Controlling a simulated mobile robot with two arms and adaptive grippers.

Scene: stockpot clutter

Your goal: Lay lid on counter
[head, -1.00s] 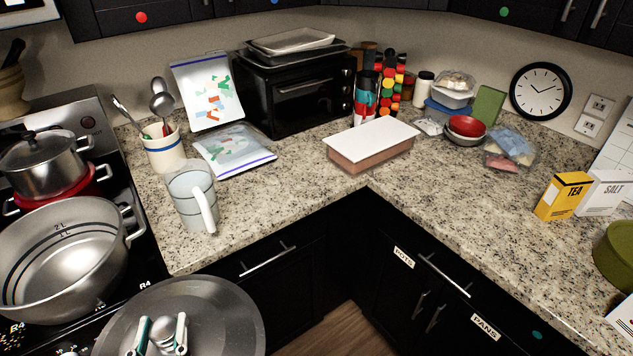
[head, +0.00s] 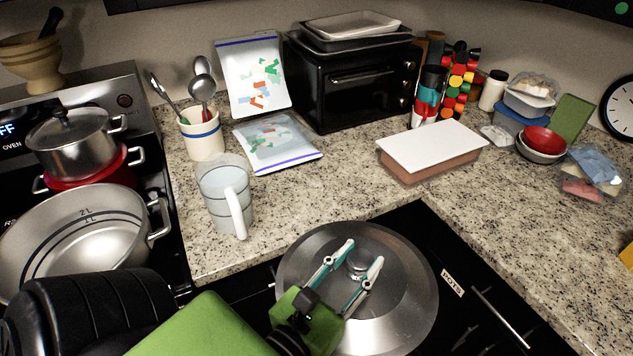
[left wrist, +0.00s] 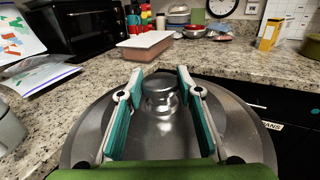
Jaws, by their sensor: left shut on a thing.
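The round metal lid (head: 402,304) is in front of the counter's edge, over the dark cabinets. My left gripper (head: 361,259) is shut on the lid's knob, and the lid hangs from it. In the left wrist view the knob (left wrist: 160,88) sits between the two fingers (left wrist: 160,80), with the lid (left wrist: 240,130) spread wide beneath. The speckled counter (head: 345,203) lies just beyond the lid. The open stockpot (head: 85,235) stands on the stove at the left. My right gripper is not in view.
A measuring jug (head: 226,195) stands near the counter's front edge. Behind are a utensil crock (head: 203,137), a bag (head: 275,145) lying flat and a toaster oven (head: 350,85). A white-lidded container (head: 432,150) sits near the corner.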

